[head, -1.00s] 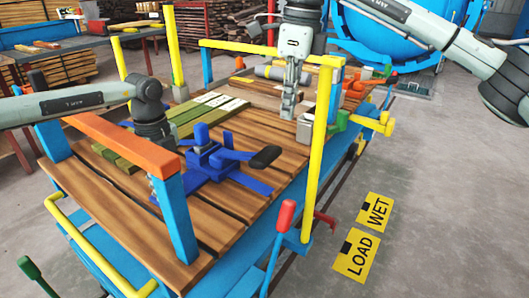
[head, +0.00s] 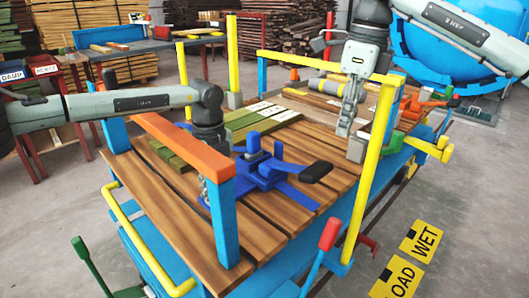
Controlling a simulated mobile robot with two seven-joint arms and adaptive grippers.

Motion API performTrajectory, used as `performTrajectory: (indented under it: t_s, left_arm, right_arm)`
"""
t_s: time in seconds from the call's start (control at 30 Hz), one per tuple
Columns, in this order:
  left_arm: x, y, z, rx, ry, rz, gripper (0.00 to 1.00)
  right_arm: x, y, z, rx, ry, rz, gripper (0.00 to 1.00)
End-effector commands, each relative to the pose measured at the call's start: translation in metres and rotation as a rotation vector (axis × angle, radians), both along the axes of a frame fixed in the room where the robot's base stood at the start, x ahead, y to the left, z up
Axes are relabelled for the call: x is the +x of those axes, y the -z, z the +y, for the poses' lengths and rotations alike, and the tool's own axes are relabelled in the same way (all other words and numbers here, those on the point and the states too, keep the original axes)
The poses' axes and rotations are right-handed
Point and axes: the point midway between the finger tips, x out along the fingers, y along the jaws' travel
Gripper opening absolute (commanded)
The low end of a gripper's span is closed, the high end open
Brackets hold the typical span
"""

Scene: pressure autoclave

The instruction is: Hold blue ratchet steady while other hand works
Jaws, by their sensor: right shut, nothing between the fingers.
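The blue ratchet (head: 268,172) sits on the wooden slats of the cart, with a black-tipped handle (head: 315,171) pointing right. My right gripper (head: 345,128) hangs fingers-down behind and to the right of the ratchet, apart from it. It is shut and empty. My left arm comes in from the left, and its wrist is left of the ratchet. My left gripper (head: 204,190) is mostly hidden behind the orange crossbar (head: 183,142) and blue post; only a bit of it shows, so its fingers cannot be read.
A yellow post (head: 367,185) stands at the cart's right side, near my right gripper. A grey block (head: 357,149) lies beside that gripper. Green boards (head: 245,122) lie behind the ratchet. A red-handled lever (head: 329,235) rises at the front right. Bare slats lie in front.

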Motion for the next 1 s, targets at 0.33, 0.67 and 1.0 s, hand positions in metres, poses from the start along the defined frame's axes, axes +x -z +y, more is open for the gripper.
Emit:
performTrajectory:
  t_s: [0.33,0.67,1.0]
  left_arm:
    - [0.000,-0.001,0.000,0.000,0.000,-0.001,0.36]
    - [0.000,0.000,0.000,0.000,0.000,0.000,0.53]
    - [0.001,-0.030,0.000,-0.002,0.000,-0.005,0.53]
  right_arm:
    - [0.000,0.000,0.000,0.000,0.000,0.000,0.00]
    - [0.000,0.000,0.000,0.000,0.000,0.000,0.00]
    - [0.000,0.000,0.000,0.000,0.000,0.000,0.00]
